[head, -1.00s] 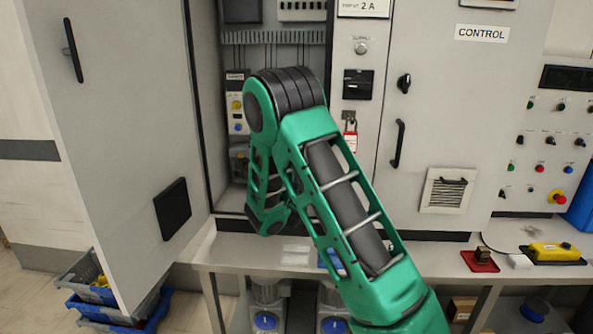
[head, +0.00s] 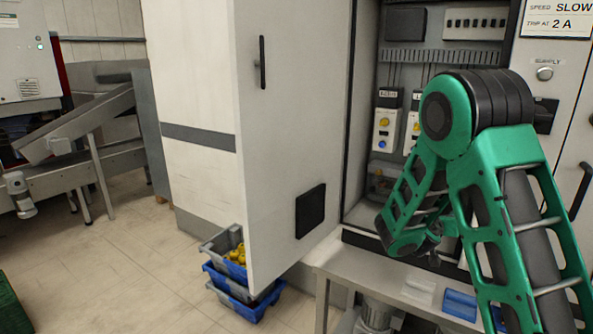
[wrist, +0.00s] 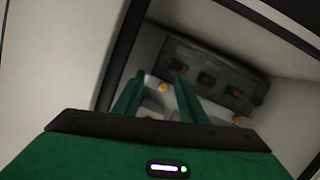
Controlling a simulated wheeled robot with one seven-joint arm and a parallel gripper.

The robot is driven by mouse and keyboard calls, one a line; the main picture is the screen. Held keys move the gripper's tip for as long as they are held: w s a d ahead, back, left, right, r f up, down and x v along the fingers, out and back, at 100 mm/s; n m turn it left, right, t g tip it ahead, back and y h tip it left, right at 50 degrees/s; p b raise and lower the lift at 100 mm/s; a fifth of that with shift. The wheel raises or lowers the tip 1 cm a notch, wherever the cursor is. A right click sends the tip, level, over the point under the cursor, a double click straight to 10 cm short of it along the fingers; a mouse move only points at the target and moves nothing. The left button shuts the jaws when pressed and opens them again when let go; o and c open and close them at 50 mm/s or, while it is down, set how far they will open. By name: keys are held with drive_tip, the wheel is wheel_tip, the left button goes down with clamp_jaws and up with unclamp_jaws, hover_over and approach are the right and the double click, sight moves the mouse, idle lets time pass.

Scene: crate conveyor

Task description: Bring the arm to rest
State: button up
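My green arm (head: 515,215) is bent in front of the open cabinet in the head view, on the right of the picture. My gripper is at the lower end of the folded part, and its fingers are hard to make out there. In the wrist view my gripper (wrist: 159,85) has its two green fingers apart with nothing held between them.
The open cabinet door (head: 290,130) stands left of my arm. A shelf (head: 385,275) runs below the cabinet. Stacked crates (head: 240,290) sit on the floor by the door. A conveyor (head: 85,125) is at the far left, with clear floor (head: 120,260) before it.

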drive_tip(key=s+m+g+y, duration=0.2)
drive_tip(key=s+g+y, duration=0.5)
drive_tip(key=s, duration=2.8)
drive_tip(key=g, duration=0.3)
drive_tip(key=shift+s, duration=0.25)
drive_tip(key=s+a+y, duration=0.1)
drive_tip(key=s+a, duration=0.1)
drive_tip(key=s, duration=0.1)
drive_tip(key=s+a+r+y, duration=0.1)
drive_tip(key=s+a, duration=0.1)
drive_tip(key=s, duration=0.2)
drive_tip(key=s+a+g+y, duration=0.1)
drive_tip(key=s+a, duration=0.1)
drive_tip(key=s, duration=0.2)
drive_tip(key=shift+a+r+n+y, duration=0.1)
drive_tip(key=shift+r+n+y, duration=0.1)
drive_tip(key=shift+n+y, duration=0.15)
drive_tip(key=shift+c, duration=0.9)
drive_tip(key=shift+s+a, duration=0.2)
drive_tip(key=shift+a, duration=0.1)
